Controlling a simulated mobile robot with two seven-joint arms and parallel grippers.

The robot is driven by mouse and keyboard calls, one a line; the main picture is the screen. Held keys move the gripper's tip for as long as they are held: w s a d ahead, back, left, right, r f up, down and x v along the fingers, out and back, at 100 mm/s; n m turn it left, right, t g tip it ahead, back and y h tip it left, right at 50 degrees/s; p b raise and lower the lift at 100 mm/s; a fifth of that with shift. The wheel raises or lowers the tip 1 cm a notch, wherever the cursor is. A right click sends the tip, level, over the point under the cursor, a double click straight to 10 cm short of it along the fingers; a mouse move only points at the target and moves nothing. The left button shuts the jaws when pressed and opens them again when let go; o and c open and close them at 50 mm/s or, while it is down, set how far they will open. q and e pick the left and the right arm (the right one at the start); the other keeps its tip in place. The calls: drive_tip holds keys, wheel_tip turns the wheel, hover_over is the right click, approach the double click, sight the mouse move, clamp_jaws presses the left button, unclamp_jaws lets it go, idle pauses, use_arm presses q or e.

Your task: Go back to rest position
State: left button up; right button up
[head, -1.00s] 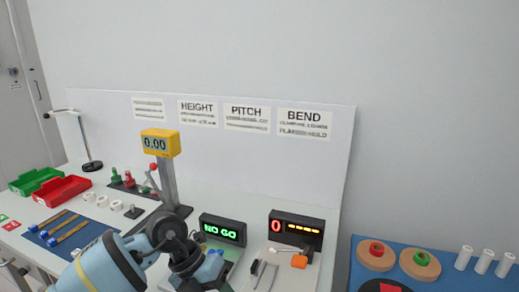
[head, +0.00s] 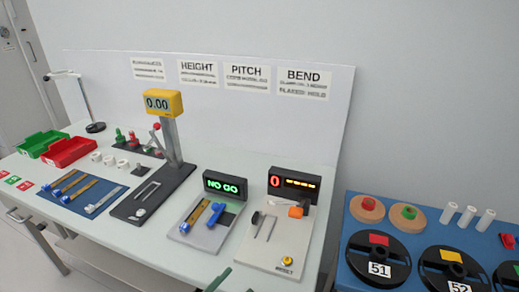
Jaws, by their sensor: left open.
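Of my left gripper, only a dark green sliver (head: 218,280) that seems to be part of it shows at the bottom edge. It is at the front edge of the white bench (head: 150,262), clear of the gauges, with nothing seen in it. Most of my left arm is out of view. My right gripper is not in view. The grey gauge plate (head: 182,236) carries a brass-and-blue part (head: 197,216) and a blue piece (head: 225,212). Its display (head: 225,185) reads NO GO in green.
The height gauge (head: 163,103) reads 0.00. The bend station (head: 293,186) shows a red 0. A blue mat (head: 84,206) with several strips, red (head: 69,152) and green (head: 42,143) trays stand left. A blue table (head: 352,242) with black reels (head: 379,262) stands right.

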use_arm(q)
drive_tip(key=s+a+f+n+g+y, duration=0.2)
drive_tip(key=s+a+f+n+y, duration=0.2)
drive_tip(key=s+f, duration=0.3)
drive_tip(key=s+a+f+n+g+y, duration=0.2)
drive_tip(key=s+a+f+n+y, duration=0.2)
drive_tip(key=s+f, duration=0.3)
drive_tip(key=s+a+f+n+g+y+p, duration=0.1)
drive_tip(key=s+a+f+n+g+y, duration=0.1)
drive_tip(key=s+a+f+n+y, duration=0.2)
drive_tip(key=s+a+f, duration=0.2)
drive_tip(key=s+f, duration=0.1)
drive_tip(key=s, duration=0.1)
drive_tip(key=shift+s+a+n+g, duration=0.25)
drive_tip(key=shift+s+n+g, duration=0.05)
drive_tip(key=shift+s+n, duration=0.1)
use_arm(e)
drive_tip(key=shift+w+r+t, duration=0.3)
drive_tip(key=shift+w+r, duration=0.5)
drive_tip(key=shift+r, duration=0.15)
